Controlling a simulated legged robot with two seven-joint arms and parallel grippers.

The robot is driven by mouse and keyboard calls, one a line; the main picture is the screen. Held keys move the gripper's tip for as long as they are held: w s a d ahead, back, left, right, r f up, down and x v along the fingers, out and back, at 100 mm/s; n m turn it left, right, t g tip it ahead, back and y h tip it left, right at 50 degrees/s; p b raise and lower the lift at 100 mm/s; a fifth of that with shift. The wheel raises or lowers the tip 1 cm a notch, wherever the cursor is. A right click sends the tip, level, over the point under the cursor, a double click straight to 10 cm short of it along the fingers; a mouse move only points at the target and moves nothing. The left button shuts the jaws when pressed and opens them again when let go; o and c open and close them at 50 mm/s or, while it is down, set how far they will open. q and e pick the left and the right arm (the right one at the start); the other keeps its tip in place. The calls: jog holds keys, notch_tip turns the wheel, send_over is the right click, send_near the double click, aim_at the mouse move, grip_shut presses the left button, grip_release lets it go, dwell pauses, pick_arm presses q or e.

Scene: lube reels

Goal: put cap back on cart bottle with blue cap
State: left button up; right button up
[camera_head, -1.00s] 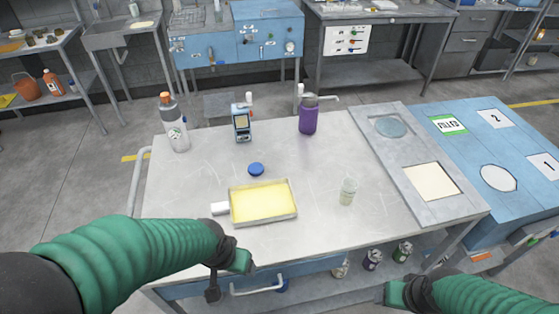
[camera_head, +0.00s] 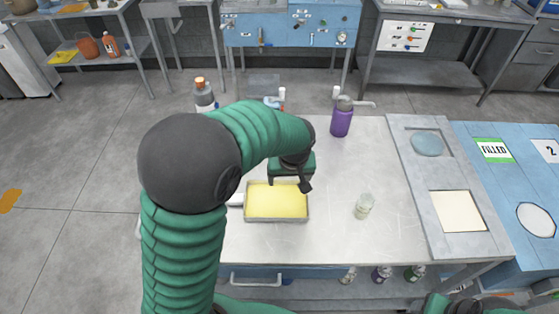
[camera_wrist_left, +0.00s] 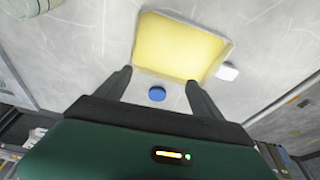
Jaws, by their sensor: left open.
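The blue cap (camera_wrist_left: 157,93) lies on the cart top beside the yellow tray, in the left wrist view. In the head view my left arm and gripper hide it. My left gripper (camera_head: 292,180) is open and empty above the cart, at the tray's far edge. In the left wrist view its fingers (camera_wrist_left: 158,80) stand apart, with the cap showing between them. A small clear bottle (camera_head: 364,206) without a visible cap stands upright right of the tray. It shows partly at the upper left of the left wrist view (camera_wrist_left: 30,8). My right gripper is not clearly visible.
The yellow-lined tray (camera_head: 276,202) sits mid-cart. A grey bottle with an orange cap (camera_head: 204,96) and a purple bottle (camera_head: 341,120) stand at the back, with a small device (camera_head: 273,102) between them. A grey panel (camera_head: 437,180) lies right. The cart's right middle is mostly clear.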

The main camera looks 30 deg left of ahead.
pick_arm(q)
jog(key=shift+w+a+r+n+y+p, duration=0.95)
jog(key=shift+w+a+r+n, duration=1.25)
jog(key=shift+w, duration=1.2)
jog(key=p+x, duration=0.1)
jog(key=x, duration=1)
jog(key=shift+w+a+f, duration=0.15)
jog(key=shift+a+f, duration=0.05)
jog(key=shift+f, duration=0.05)
jog(key=shift+w+f, duration=0.1)
jog(key=shift+f, duration=0.1)
jog(key=shift+a, duration=0.1)
jog(key=x, duration=0.1)
jog(key=p+x, duration=0.1)
jog(key=x, duration=0.3)
jog(key=shift+w+p, duration=0.3)
jog(key=shift+p, duration=0.05)
jog(key=shift+s, duration=0.1)
